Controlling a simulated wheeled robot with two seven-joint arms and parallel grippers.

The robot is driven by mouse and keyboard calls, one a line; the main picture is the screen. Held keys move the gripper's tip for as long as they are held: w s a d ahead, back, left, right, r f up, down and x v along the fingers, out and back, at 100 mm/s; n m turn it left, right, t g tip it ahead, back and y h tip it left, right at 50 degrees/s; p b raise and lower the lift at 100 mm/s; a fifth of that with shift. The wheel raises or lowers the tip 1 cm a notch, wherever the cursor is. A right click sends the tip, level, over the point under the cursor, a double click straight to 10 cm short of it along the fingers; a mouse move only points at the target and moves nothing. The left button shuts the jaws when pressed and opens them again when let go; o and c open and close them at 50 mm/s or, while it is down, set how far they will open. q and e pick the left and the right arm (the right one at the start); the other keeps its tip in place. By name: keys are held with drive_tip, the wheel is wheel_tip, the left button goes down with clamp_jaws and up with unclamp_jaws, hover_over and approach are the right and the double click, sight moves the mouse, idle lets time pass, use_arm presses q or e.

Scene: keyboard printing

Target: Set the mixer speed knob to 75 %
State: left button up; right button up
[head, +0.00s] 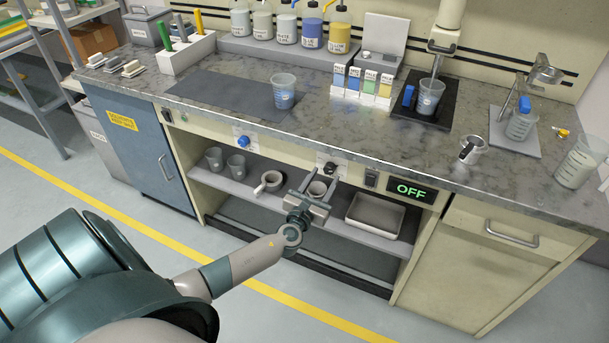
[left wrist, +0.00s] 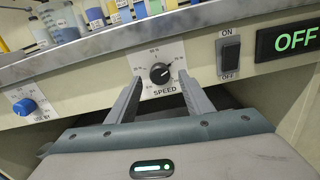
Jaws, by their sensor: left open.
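The black mixer speed knob (left wrist: 159,73) sits on a white plate marked SPEED and percent values, on the bench's front panel. Its pale pointer mark appears to point to the upper right; the exact value is too small to read surely. In the head view the knob (head: 330,168) is just beyond my left gripper (head: 322,179). In the left wrist view my left gripper (left wrist: 160,78) is open, with one finger on each side of the knob. I cannot tell whether either finger touches it. My right gripper is not in view.
A black rocker switch (left wrist: 230,54) and a green OFF display (left wrist: 290,40) are right of the knob. A blue knob (left wrist: 26,106) is to the left. The bench's front edge (left wrist: 100,40) overhangs above. Below, a shelf holds cups and a grey tray (head: 374,215).

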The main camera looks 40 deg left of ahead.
use_arm(q)
drive_tip(key=b+v, duration=0.1)
drive_tip(key=v, duration=1.3)
drive_tip(key=shift+s+b, duration=0.35)
drive_tip(key=shift+b, duration=0.05)
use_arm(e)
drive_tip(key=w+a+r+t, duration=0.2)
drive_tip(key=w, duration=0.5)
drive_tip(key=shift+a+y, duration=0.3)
use_arm(q)
drive_tip(key=shift+d, duration=0.15)
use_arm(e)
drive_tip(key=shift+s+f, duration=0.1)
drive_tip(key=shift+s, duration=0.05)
